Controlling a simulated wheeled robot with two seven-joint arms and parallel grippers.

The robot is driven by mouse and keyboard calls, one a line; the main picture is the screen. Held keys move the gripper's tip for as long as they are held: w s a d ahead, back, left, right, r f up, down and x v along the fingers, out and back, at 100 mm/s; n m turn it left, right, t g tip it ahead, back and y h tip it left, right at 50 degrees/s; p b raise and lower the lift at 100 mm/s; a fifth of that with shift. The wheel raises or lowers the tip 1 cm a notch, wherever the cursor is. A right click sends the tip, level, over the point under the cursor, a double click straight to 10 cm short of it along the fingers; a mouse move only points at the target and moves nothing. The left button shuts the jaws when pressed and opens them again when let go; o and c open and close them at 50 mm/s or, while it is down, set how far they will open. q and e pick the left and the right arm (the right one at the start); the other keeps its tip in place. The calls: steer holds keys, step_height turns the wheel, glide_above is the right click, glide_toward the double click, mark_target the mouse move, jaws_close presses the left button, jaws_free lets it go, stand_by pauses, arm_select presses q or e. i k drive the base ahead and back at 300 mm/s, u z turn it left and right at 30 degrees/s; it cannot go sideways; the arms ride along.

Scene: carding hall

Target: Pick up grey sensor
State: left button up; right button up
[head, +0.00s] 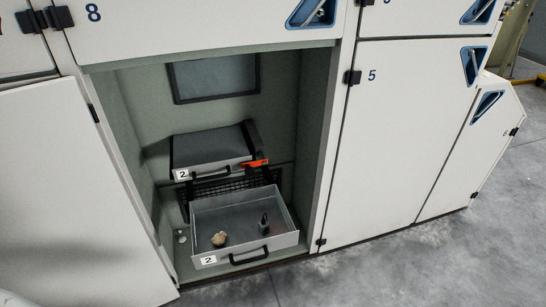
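A small dark grey upright object (264,224), which looks like the grey sensor, stands in the right part of a pulled-out grey drawer (278,243). The drawer has a dark handle and a label "2" on its front. A small beige lump (219,239) lies in the left part of the same drawer, apart from the grey object. Neither of my grippers is in view.
The drawer sits low in an open cabinet bay, with a second grey box (208,151), also labelled "2", above and behind it. An orange-red part (255,164) is beside that box. An open white door (82,200) stands at left; closed door 5 (408,135) is at right. Grey floor (440,262) in front is clear.

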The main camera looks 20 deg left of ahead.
mark_target(264, 226)
steer(key=u, duration=0.95)
steer(key=k, duration=0.4)
steer(key=u, duration=1.3)
steer(key=i, duration=0.95)
steer(key=z, duration=1.15)
steer(key=i, duration=0.4)
steer(key=z, duration=0.35)
